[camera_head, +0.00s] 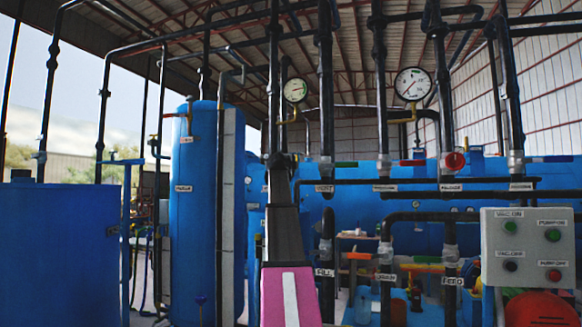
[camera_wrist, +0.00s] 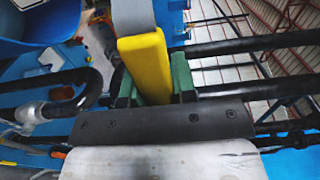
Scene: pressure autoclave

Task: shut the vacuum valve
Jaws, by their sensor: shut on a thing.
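In the wrist view, a thick yellow bar, apparently a valve handle (camera_wrist: 146,62), stands between the green fingers of my gripper (camera_wrist: 156,86). The fingers are shut on it. A grey part (camera_wrist: 153,14) lies at the handle's far end. In the head view, my dark and pink arm rises up the middle and hides the handle. The gripper itself cannot be made out there. The pipe labels are too small to tell surely which one marks the vacuum valve.
Black pipes (camera_head: 325,90) stand close to the right of my arm. A grey control box (camera_head: 527,248) with green, black and red buttons is at the right. Two gauges (camera_head: 412,84) hang above. A blue tank (camera_head: 70,250) stands at the left.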

